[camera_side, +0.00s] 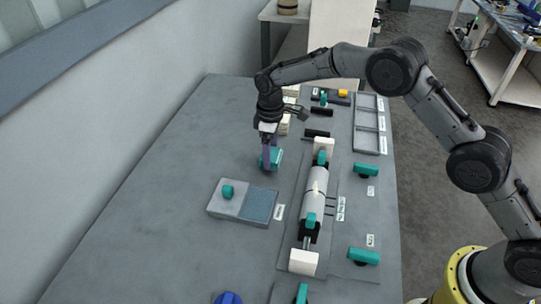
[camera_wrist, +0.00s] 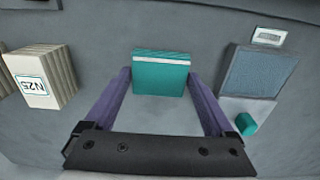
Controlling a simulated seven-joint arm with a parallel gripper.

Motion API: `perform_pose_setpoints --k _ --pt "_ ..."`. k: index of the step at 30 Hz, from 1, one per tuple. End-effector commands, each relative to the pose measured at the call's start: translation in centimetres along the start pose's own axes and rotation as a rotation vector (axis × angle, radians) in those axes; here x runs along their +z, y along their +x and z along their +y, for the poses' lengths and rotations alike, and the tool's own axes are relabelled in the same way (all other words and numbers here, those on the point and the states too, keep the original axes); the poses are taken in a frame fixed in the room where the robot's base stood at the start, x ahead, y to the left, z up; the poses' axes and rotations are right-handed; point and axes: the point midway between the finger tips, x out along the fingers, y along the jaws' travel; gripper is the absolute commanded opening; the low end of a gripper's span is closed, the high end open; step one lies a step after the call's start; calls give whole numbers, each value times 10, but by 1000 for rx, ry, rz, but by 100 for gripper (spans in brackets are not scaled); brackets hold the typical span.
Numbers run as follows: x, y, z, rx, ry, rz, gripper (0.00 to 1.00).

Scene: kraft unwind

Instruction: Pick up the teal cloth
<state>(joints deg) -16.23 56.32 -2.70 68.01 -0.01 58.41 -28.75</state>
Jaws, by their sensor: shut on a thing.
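The teal cloth is a folded block (camera_side: 276,158) on the open grey table, left of the roller stand. In the wrist view the teal cloth (camera_wrist: 160,78) shows a white stripe near its top edge. My gripper (camera_side: 268,160) points down at the cloth with its purple fingers. In the wrist view my gripper (camera_wrist: 160,74) has one finger on each side of the cloth and is shut on it. I cannot tell whether the cloth touches the table or is just clear of it.
A two-part grey tray (camera_side: 228,207) holding a teal-topped piece lies in front of the cloth. A white roller (camera_side: 314,195) on a stand with teal clamps is to the right. Cream blocks labelled N25 (camera_wrist: 38,80) stand nearby. The table's left side is clear.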

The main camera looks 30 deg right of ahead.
Motion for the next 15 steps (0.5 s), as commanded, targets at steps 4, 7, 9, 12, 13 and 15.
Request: perform_pose_setpoints --k 4,7,9,12,13,15 --pt "9 -25 -5 1 0 3 35" --pt "23 -44 -12 2 0 4 35" --pt "34 -59 -19 2 0 5 35" --pt "52 -77 -28 1 0 2 35" --pt "58 -78 -32 0 0 0 35" --pt "70 -84 -38 0 0 1 35"
